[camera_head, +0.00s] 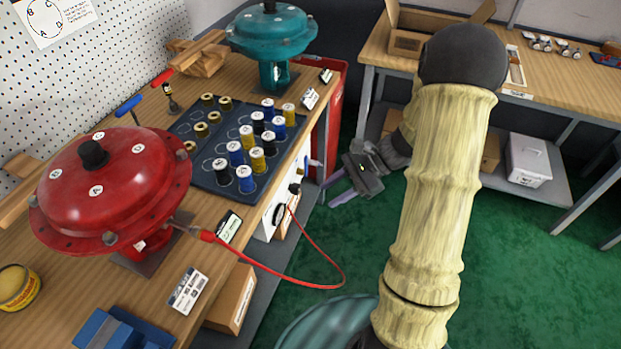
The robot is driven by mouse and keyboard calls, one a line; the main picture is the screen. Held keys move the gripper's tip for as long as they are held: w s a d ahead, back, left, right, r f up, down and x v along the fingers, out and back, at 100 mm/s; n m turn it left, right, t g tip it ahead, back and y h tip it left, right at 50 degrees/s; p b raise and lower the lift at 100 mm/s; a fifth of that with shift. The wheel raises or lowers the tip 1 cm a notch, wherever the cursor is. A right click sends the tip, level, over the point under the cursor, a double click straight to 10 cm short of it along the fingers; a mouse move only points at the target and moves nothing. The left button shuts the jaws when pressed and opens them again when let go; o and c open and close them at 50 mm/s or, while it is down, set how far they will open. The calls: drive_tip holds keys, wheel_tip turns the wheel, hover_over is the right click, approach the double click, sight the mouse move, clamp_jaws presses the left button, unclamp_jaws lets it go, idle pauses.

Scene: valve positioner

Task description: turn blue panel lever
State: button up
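A white panel (269,222) is set in the front of the left workbench, below its top edge. A small pale blue lever-like part (314,162) sticks out near its far end; it is too small to tell its exact angle.
A red hose (322,287) loops from the red actuator (110,190) to the panel and hangs out over the floor. A teal actuator (271,32) and a dark tray of spools (205,180) stand on the bench. A second bench (570,95) is at the right.

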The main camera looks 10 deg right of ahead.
sight(307, 162)
drive_tip(key=w+d+f+m+t+y+b, duration=0.4)
drive_tip(key=w+d+f+m+t+b, duration=0.3)
drive_tip(key=d, duration=0.6)
wheel_tip(307, 162, down, 3)
drive_tip(key=w+m+t, duration=0.2)
drive_tip(key=t, duration=0.1)
drive_tip(key=shift+w+y+b, duration=0.3)
drive_tip(key=b+x, duration=0.1)
drive_tip(key=x, duration=1.6)
drive_tip(key=shift+w+a, duration=0.2)
clamp_jaws()
